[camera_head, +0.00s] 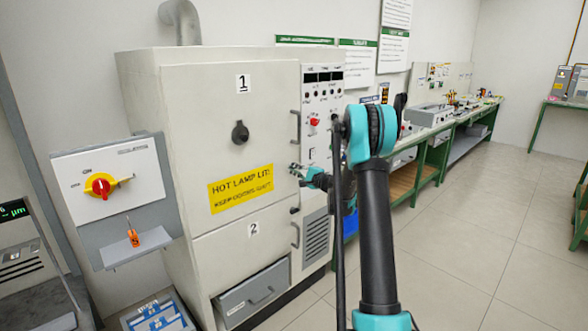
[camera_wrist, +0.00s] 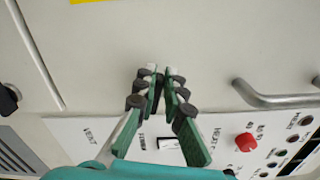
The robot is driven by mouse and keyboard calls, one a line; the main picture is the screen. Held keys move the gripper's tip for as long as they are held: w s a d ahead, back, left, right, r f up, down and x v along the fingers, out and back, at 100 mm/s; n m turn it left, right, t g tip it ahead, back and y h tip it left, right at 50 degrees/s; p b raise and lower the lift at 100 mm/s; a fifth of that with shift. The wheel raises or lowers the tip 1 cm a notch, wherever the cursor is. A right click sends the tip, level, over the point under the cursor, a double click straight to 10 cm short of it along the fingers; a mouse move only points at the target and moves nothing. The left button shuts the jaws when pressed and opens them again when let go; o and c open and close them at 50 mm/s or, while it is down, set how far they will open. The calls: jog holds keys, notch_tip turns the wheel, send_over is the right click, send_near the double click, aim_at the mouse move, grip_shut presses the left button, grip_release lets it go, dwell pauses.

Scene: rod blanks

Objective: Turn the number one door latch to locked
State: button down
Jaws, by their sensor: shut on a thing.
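The number one door (camera_head: 270,105) is the large upper door of the beige cabinet, marked with a "1" label, and looks closed. My gripper (camera_head: 297,171) is at this door's right edge, below its bar handle (camera_head: 295,127). In the wrist view my gripper (camera_wrist: 163,74) has its fingertips close together against the door edge, shut on the number one door latch. The latch itself is hidden by the fingers, so its turn position cannot be seen. A similar black latch (camera_head: 294,210) belongs to the number two door below; it also shows in the wrist view (camera_wrist: 8,98).
The control panel (camera_head: 322,90) with a red knob (camera_wrist: 246,142) is right beside the fingers. The bar handle (camera_wrist: 280,98) is close to the fingers too. A black knob (camera_head: 240,132) and yellow warning sign (camera_head: 240,188) are on the door. Open floor lies right.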

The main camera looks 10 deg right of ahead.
jog(key=shift+f+n, duration=0.15)
jog(key=shift+n, duration=0.6)
jog(key=shift+f+n, duration=0.15)
jog(key=shift+n, duration=0.6)
jog(key=c, duration=1.6)
grip_release()
jog(key=v, duration=1.2)
jog(key=shift+a, duration=0.1)
jog(key=shift+s, duration=0.1)
